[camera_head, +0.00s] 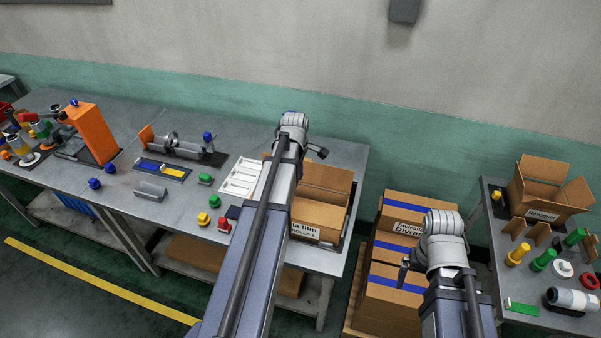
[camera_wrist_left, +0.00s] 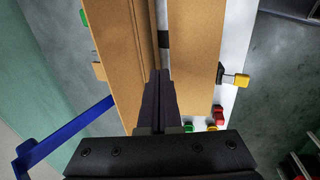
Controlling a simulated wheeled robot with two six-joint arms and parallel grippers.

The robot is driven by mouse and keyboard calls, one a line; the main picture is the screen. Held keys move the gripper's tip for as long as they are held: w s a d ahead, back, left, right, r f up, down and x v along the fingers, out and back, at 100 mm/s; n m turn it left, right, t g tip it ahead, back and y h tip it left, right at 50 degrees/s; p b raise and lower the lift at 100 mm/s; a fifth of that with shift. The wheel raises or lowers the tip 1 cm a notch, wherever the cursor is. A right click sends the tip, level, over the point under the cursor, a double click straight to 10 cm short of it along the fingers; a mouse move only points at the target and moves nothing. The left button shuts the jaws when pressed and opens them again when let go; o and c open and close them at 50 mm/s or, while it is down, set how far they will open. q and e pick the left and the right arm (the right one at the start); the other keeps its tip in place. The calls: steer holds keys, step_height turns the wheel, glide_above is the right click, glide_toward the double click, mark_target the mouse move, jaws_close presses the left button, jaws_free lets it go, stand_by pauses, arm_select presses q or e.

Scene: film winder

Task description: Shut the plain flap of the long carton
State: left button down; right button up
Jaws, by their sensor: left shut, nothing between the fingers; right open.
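The long brown carton (camera_head: 340,208) stands at the right end of the long bench, with printing on its front. A brown flap (camera_head: 327,177) shows at its back; my left arm hides much of the left side. In the left wrist view, two long brown panels (camera_wrist_left: 197,40) lie either side of a narrow gap with something pale and a black band in it. My left gripper (camera_head: 322,152) is shut and empty above the carton; its fingertips (camera_wrist_left: 158,75) appear over the gap. Contact is unclear. My right gripper (camera_head: 404,268) is open, beside the stacked cartons.
Stacked cartons with blue tape (camera_head: 390,280) stand right of the bench. A smaller open carton (camera_head: 545,188) sits on the right table among coloured pegs. A white tray (camera_head: 240,178) and several coloured knobs lie left of the long carton. An orange machine (camera_head: 93,130) stands far left.

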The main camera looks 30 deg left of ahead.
arm_select(q)
step_height(320, 180, up, 6)
steer(key=p, duration=0.4)
steer(key=shift+p, duration=0.3)
arm_select(e)
step_height(320, 180, up, 6)
steer(key=shift+f, duration=0.1)
arm_select(q)
steer(key=shift+f, duration=0.1)
steer(key=s+d+f+m+b, duration=0.4)
steer(key=s+d+m, duration=0.2)
steer(key=d+m, duration=0.2)
steer(key=s+d+f+m+g+b, duration=0.1)
steer(key=s+d+f+m+b, duration=0.3)
steer(key=d+m, duration=0.4)
steer(key=s+d+f+m+g+b, duration=0.1)
steer(key=s+d+f+m+b, duration=0.3)
steer(key=d, duration=1.2)
steer(key=s+m, duration=0.3)
steer(key=m, duration=0.1)
steer(key=shift+s+f+y, duration=0.15)
steer(key=shift+s+y, duration=0.2)
steer(key=shift+y, duration=0.05)
arm_select(e)
step_height(320, 180, down, 12)
